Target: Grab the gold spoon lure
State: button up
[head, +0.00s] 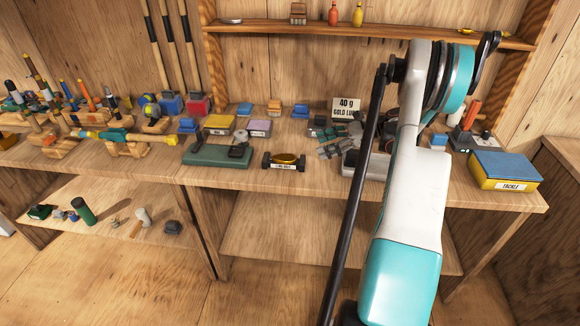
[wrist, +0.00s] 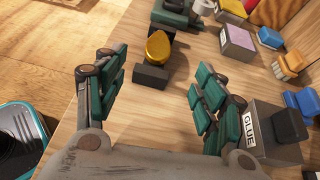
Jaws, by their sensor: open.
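The gold spoon lure (head: 288,157) rests on a dark labelled stand (head: 284,167) near the front edge of the workbench, in the middle of the head view. In the wrist view the lure (wrist: 158,46) shows as a shiny gold oval on its dark stand (wrist: 152,77), ahead and between the lines of the two fingers. My gripper (wrist: 156,88) is open and empty, its green-padded fingers spread wide, short of the lure. In the head view my gripper (head: 332,143) is above the bench, to the right of the lure.
A dark green tool (head: 216,154) stands close left of the lure. In the wrist view a box marked GLUE (wrist: 270,130) is close beside the right finger. A blue and yellow tackle box (head: 505,170) sits at the bench's right end. Bare wood surrounds the stand's front.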

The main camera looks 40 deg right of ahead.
jog(key=shift+s+d+f, duration=0.15)
jog(key=shift+f, duration=0.15)
jog(key=b, duration=0.2)
send_near(285, 157)
jog(key=x, duration=0.3)
jog(key=b+x, duration=0.2)
jog(key=x, duration=0.2)
jog(key=shift+f, duration=0.2)
jog(key=shift+w+a+f, duration=0.1)
jog(key=shift+w+a, duration=0.3)
jog(key=shift+c, duration=0.4)
jog(key=c, duration=1.1)
